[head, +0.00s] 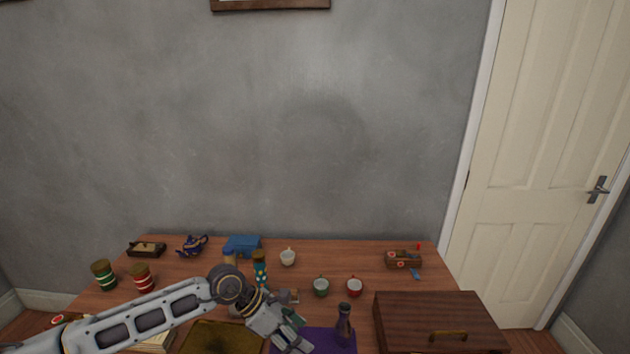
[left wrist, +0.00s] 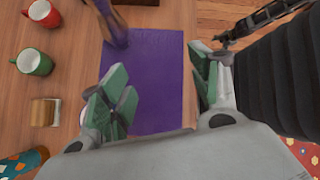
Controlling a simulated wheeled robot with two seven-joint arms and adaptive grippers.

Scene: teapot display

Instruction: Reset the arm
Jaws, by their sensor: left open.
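Nothing is held between the fingers. My right gripper is not in view.
A brown wooden box (head: 438,312) fills the front right. A blue teapot (head: 192,246) and striped canisters (head: 142,278) are at the left.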

